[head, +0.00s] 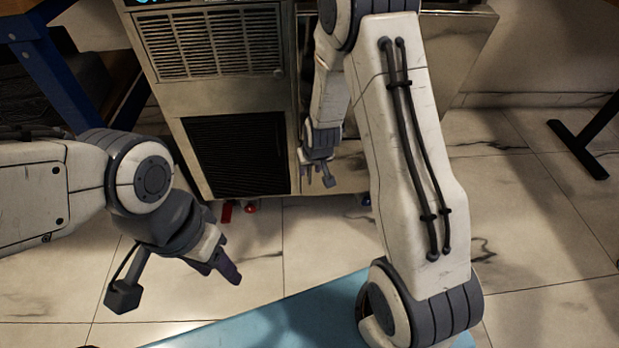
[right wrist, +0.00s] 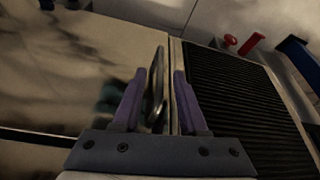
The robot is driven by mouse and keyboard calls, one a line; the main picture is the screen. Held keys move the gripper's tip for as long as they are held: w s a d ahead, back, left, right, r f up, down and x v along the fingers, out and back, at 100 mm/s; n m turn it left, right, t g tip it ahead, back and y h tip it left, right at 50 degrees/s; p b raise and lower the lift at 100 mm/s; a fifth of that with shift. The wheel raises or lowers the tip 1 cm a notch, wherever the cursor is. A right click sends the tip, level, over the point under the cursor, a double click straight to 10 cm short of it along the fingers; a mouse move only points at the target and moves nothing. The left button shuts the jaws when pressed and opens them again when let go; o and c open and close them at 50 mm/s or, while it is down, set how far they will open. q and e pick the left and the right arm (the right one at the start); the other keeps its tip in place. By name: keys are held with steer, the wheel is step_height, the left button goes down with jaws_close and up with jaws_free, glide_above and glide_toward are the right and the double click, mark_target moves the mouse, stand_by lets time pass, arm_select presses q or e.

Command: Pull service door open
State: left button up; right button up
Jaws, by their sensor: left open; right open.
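The service door (head: 430,60) is the glossy metal panel on the right half of the cabinet front, partly hidden behind my right arm. In the right wrist view the door (right wrist: 75,75) fills the left side. It looks about flush with the vented panel, with a narrow seam between. A thin metal handle (right wrist: 158,75) stands out near that seam. My right gripper (head: 318,180) is at the door's left edge. In the wrist view its purple fingers (right wrist: 157,100) are open on both sides of the handle; contact cannot be told. My left gripper (head: 228,268) is open and empty, low before the cabinet.
The cabinet has an upper grille (head: 215,42) and a black lower vent (head: 238,155) left of the door. Red feet (head: 250,208) show beneath it. A blue table leg (head: 55,75) stands at left and a dark stand foot (head: 580,150) at right.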

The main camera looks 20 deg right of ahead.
steer(key=shift+b+x, duration=0.45)
steer(key=shift+x, duration=0.85)
jaws_close()
stand_by(0.5)
